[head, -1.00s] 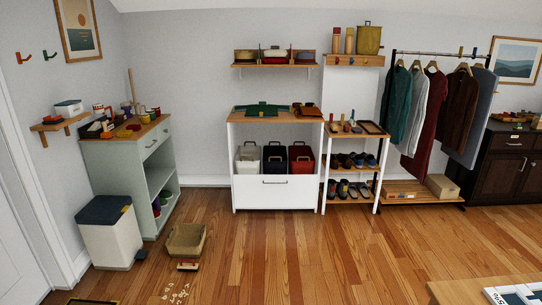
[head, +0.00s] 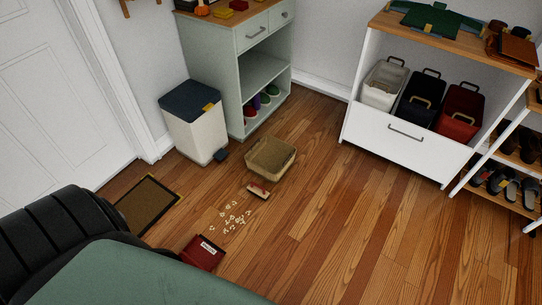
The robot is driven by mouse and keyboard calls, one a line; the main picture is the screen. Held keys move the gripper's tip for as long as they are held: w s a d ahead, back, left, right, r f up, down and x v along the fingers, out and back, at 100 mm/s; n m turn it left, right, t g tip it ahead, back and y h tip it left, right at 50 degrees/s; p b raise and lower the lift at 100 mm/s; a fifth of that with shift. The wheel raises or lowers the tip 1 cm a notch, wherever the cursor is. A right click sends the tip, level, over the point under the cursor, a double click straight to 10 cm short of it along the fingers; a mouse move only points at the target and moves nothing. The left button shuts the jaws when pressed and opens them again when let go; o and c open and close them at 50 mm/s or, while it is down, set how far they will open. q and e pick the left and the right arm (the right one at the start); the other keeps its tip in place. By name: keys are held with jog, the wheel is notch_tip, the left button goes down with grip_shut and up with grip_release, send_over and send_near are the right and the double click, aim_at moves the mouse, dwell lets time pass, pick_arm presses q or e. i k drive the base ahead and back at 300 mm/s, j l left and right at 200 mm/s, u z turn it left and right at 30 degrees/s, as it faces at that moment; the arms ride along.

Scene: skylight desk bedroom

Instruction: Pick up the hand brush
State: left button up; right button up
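The hand brush (head: 258,190) looks like a small reddish-brown and pale block lying on the wooden floor, just in front of the woven basket (head: 270,159). Its fine detail is too small to tell. Scattered pale crumbs (head: 234,218) lie on the floor, below and to the left of it in the picture. A red dustpan (head: 203,252) with a white label lies nearer, past the crumbs, partly cut off by a green surface at the bottom. Neither of my grippers is in view.
A white bin with a dark lid (head: 194,118) stands by the pale green cabinet (head: 239,78). A dark mat (head: 148,205) lies left of the crumbs. The white storage unit (head: 403,138) stands at the right. The floor (head: 345,225) right of the brush is clear.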

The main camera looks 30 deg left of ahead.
aim_at(253, 187)
jog(key=i+u, duration=0.35)
jog(key=i+l+u, duration=0.35)
jog(key=i, duration=0.2)
jog(key=i+l+u, duration=0.35)
jog(key=i+j, duration=0.1)
